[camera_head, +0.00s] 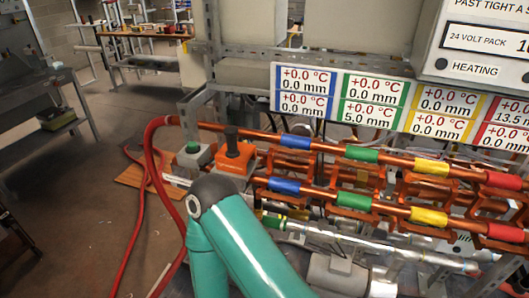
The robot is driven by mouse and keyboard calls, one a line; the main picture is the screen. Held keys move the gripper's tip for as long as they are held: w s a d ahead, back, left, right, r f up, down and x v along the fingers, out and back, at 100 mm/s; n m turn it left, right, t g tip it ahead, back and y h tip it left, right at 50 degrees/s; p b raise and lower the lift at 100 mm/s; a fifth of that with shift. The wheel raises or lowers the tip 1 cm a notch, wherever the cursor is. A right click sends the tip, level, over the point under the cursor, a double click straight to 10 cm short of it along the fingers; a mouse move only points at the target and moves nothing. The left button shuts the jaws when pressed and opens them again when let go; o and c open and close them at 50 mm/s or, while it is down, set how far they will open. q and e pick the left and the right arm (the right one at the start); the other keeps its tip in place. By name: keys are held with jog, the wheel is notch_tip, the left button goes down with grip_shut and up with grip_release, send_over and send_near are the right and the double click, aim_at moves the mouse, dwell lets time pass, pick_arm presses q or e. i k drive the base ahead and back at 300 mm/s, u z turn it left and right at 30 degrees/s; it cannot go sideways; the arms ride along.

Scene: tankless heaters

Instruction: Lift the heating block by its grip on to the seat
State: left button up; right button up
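An orange block (234,160) with an upright dark grip (231,137) on top stands at the left end of the copper pipes; it looks like the heating block. My teal arm (245,240) rises from the bottom, its grey elbow (214,194) just in front of and below the block. The elbow hides part of the block's surroundings. Neither gripper can be made out, and nothing is seen holding the grip. I cannot tell which part is the seat.
Two copper pipes with blue, green, yellow and red bands (361,154) run right. Readout panels (372,100) hang above. A grey box with a green button (194,153) stands left of the block. A red hose (152,160) loops to the floor. Open floor lies left; an unclear dark shape (15,240) is at the edge.

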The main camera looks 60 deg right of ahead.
aim_at(234, 156)
jog(key=u, duration=1.4)
jog(key=i, duration=0.1)
jog(key=z, duration=2.85)
jog(key=k, duration=0.65)
jog(key=z, duration=0.1)
jog(key=i, duration=1.1)
jog(key=u, duration=0.65)
